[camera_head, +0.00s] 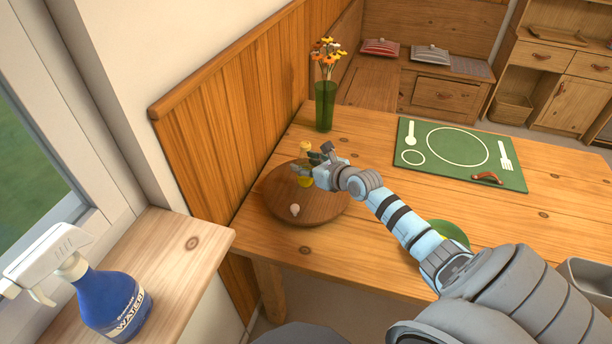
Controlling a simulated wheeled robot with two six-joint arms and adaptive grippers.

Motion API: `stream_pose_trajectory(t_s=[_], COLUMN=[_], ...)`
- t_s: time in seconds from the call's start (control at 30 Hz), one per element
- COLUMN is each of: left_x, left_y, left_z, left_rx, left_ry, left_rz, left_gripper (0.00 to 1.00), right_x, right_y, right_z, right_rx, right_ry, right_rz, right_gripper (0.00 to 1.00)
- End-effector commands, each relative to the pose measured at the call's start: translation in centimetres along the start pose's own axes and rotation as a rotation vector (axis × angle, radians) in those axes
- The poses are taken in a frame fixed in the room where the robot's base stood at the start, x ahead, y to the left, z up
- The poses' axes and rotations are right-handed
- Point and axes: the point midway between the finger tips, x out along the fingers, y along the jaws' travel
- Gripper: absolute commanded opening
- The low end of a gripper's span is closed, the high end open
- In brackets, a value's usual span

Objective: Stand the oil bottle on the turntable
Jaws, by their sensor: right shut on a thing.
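The oil bottle (305,181) is small, with yellow-green oil and a yellowish top. My right gripper (309,165) is shut on its middle and partly hides it. The bottle looks upright over the back right part of the round brown wooden turntable (318,207). I cannot tell whether its base touches the turntable. The turntable lies on the wooden table (375,265) near the wall panelling. My left gripper is not in view.
A small whitish thing (294,209) sits on the turntable's front. A green vase of flowers (325,106) stands behind. A green placemat (430,172) lies to the right. A green round thing (452,232) is partly behind my right arm. A blue spray bottle (108,299) stands on the sill.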

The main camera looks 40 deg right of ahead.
Motion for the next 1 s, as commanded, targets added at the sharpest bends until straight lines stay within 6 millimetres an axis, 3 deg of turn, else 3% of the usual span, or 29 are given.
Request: stream_pose_trajectory(t_s=[0.03, 0.1, 0.47, 0.5, 0.6, 1.0], left_x=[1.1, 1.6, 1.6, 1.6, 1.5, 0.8], left_y=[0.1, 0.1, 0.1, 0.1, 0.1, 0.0], left_z=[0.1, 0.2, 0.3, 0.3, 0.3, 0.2], left_rx=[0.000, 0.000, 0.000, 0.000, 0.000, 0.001], left_ry=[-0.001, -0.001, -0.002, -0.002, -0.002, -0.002], left_rz=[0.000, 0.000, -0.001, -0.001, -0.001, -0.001], left_gripper=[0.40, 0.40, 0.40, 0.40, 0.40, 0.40], right_x=[0.6, 1.0, 1.1, 1.1, 1.0, 0.3], right_y=[0.0, 0.0, 0.0, 0.0, 0.0, 0.0], right_z=[-1.5, -2.4, -2.6, -2.6, -2.5, -2.1], right_rx=[0.002, 0.001, -0.001, -0.001, -0.001, -0.002], right_ry=[0.001, 0.000, -0.001, 0.001, 0.000, 0.002], right_rz=[0.000, 0.000, 0.000, 0.000, 0.000, 0.000], right_gripper=[0.04, 0.04, 0.04, 0.49, 0.63, 0.63])
